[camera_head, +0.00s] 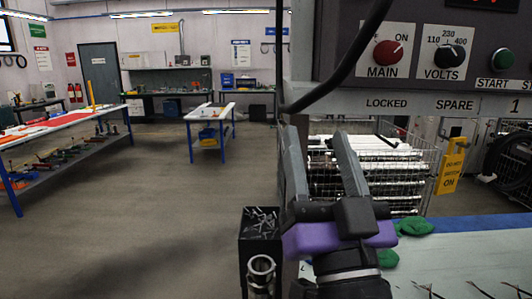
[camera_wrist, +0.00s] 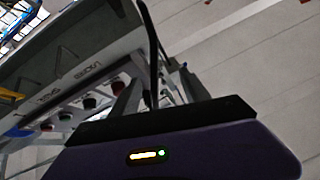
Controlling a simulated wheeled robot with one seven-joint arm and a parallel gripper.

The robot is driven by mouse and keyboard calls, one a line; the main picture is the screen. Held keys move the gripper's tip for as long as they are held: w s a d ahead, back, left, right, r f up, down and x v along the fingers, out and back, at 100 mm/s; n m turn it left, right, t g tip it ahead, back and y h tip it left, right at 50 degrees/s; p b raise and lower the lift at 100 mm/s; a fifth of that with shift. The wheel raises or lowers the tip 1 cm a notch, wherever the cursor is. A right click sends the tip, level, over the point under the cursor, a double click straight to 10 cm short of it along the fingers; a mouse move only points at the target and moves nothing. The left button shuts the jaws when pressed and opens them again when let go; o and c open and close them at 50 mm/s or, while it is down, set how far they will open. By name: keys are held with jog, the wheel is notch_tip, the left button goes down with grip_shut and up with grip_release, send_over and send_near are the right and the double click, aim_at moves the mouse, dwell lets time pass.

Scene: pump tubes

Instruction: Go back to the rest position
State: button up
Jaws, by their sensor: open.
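My gripper (camera_head: 317,135) is in the lower middle of the head view, fingers pointing up and spread apart. Nothing shows between the fingers. It is in front of a wire cage (camera_head: 415,165) with stacked pale tubes and just below the control panel (camera_head: 430,40). A dark cable (camera_head: 345,72) hangs from above and passes close above the fingertips. In the wrist view, the purple gripper body fills the bottom, and the panel with its knobs appears tilted at the left. The cable (camera_wrist: 150,40) also shows there, running down between the fingers' sides.
A black box (camera_head: 261,222) with small metal pieces stands left of my gripper, a metal tube before it. A bench with green cloths (camera_head: 416,225) is at the lower right. Open floor (camera_head: 130,225) lies left.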

jog(key=s+d+f+n+g+y, duration=0.15)
jog(key=s+f, duration=0.25)
jog(key=f, duration=0.4)
jog(key=s+d+f+n+g, duration=0.15)
jog(key=s+f, duration=0.25)
jog(key=f, duration=0.4)
jog(key=s+d+f+n+g+y, duration=0.1)
jog(key=s+d+f+n, duration=0.2)
jog(key=f, duration=0.5)
jog(key=s+d+f+m+g+h, duration=0.2)
jog(key=s+d+f+g, duration=0.1)
jog(key=s+f, duration=0.5)
jog(key=s+d+f+m+g+h, duration=0.3)
jog(key=s+f, duration=0.5)
jog(key=s, duration=0.7)
jog(key=shift+d, duration=0.7)
jog(key=shift+c, duration=0.2)
